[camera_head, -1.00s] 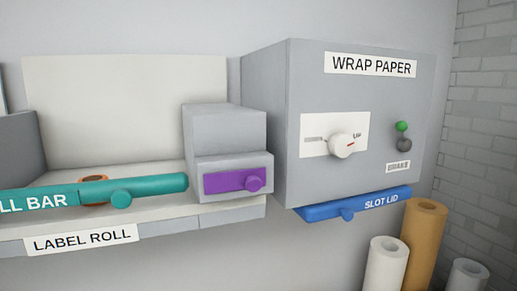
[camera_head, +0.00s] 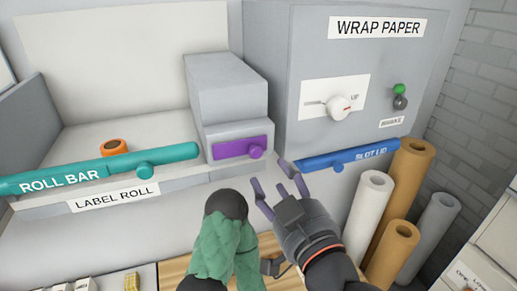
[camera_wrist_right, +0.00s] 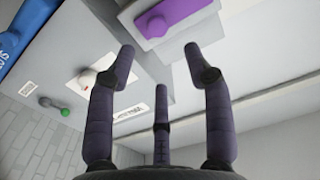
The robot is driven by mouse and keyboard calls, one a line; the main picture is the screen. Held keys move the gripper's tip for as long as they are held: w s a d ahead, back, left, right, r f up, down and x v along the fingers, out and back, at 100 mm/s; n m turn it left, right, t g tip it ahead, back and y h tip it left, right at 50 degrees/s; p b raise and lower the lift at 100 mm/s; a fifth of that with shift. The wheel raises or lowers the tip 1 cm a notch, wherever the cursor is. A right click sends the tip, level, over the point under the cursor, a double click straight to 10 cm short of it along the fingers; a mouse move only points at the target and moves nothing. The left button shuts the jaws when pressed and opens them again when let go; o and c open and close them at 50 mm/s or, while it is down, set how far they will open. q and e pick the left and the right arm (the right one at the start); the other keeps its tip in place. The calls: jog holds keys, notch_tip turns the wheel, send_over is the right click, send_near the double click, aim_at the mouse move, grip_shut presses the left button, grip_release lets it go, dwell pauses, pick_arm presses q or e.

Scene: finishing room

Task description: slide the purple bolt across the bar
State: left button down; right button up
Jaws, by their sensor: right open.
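The purple bolt (camera_head: 231,149) is a flat plate with a round knob at its right end, on the front of a small grey box (camera_head: 226,90). It also shows at the top of the right wrist view (camera_wrist_right: 180,12). The teal roll bar (camera_head: 100,169) lies across the front of the label roll bay, left of the bolt. My right gripper (camera_head: 270,174) is open and empty, below and right of the bolt's knob. In the right wrist view its fingers (camera_wrist_right: 158,52) are spread below the bolt, apart from it.
The wrap paper cabinet (camera_head: 365,60) stands right of the bolt, with a blue slot lid (camera_head: 350,156) along its lower edge. Paper rolls (camera_head: 405,175) stand on the right. An orange roll (camera_head: 113,146) sits behind the roll bar. A wooden surface (camera_head: 174,272) lies below.

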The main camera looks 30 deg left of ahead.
aim_at(257, 152)
jog(key=x, duration=0.9)
jog(key=shift+w+a+f, duration=0.1)
jog(key=shift+w+a, duration=0.15)
jog(key=shift+w, duration=0.05)
grip_shut()
